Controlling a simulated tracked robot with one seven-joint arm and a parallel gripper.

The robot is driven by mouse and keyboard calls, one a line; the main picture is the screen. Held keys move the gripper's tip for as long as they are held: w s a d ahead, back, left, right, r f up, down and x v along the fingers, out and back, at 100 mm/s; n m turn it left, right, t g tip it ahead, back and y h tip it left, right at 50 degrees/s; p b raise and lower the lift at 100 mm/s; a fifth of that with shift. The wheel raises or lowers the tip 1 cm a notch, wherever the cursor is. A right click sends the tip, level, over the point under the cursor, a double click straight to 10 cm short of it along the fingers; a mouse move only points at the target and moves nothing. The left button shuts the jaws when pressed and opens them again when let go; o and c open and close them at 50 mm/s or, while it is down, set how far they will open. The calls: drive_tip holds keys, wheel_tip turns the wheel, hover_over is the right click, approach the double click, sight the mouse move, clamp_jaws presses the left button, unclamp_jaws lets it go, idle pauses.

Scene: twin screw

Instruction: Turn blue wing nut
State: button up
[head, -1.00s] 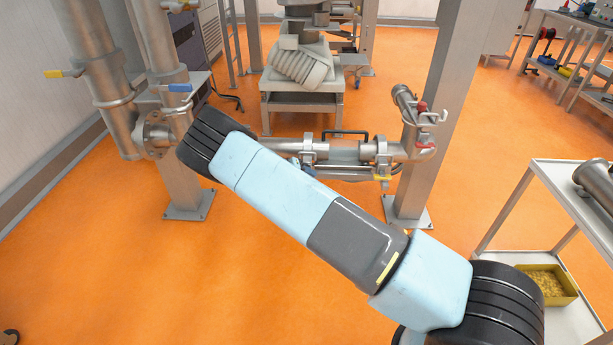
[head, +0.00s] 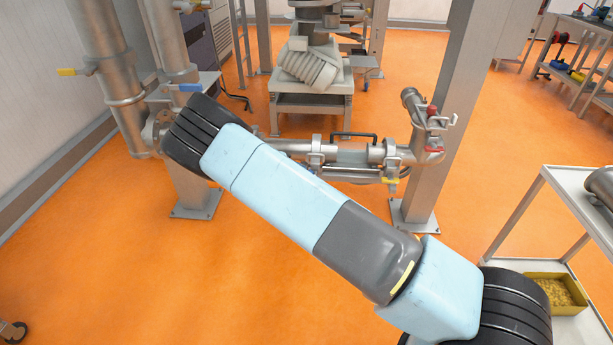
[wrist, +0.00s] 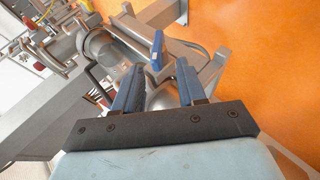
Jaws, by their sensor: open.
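The blue wing nut (wrist: 157,49) shows in the wrist view as a flat blue piece on the metal pipe fittings, just beyond my fingertips. My gripper (wrist: 156,76) is open, with its two blue fingers apart and nothing between them. The wing nut appears in line with the gap, a little beyond the tips; I see no contact. In the head view my arm crosses the middle of the picture and hides my gripper and the wing nut. The horizontal pipe (head: 350,154) with its clamps shows behind the arm.
A blue-handled lever (head: 185,88) is on the left pipework. A white cart (head: 575,200) stands at right. The orange floor in front is clear.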

drive_tip(key=shift+v, duration=2.25)
drive_tip(key=shift+f, duration=0.1)
drive_tip(key=s+a+f+n+t+y, duration=0.1)
drive_tip(key=s+f+t+y, duration=0.2)
drive_tip(key=f, duration=0.6)
drive_tip(key=s+f+n+y, duration=0.25)
drive_tip(key=f+y, duration=0.25)
drive_tip(key=f, duration=0.4)
drive_tip(key=s+d+r+n+t+y, duration=0.15)
drive_tip(key=s+d+r+t, duration=0.25)
drive_tip(key=d+r+t, duration=0.6)
drive_tip(key=w, duration=1.3)
drive_tip(key=shift+d+r+n, duration=0.2)
drive_tip(key=shift+d+n, duration=0.2)
drive_tip(key=shift+d, duration=0.05)
drive_tip(key=shift+c, duration=0.3)
drive_tip(key=shift+s, duration=0.1)
clamp_jaws()
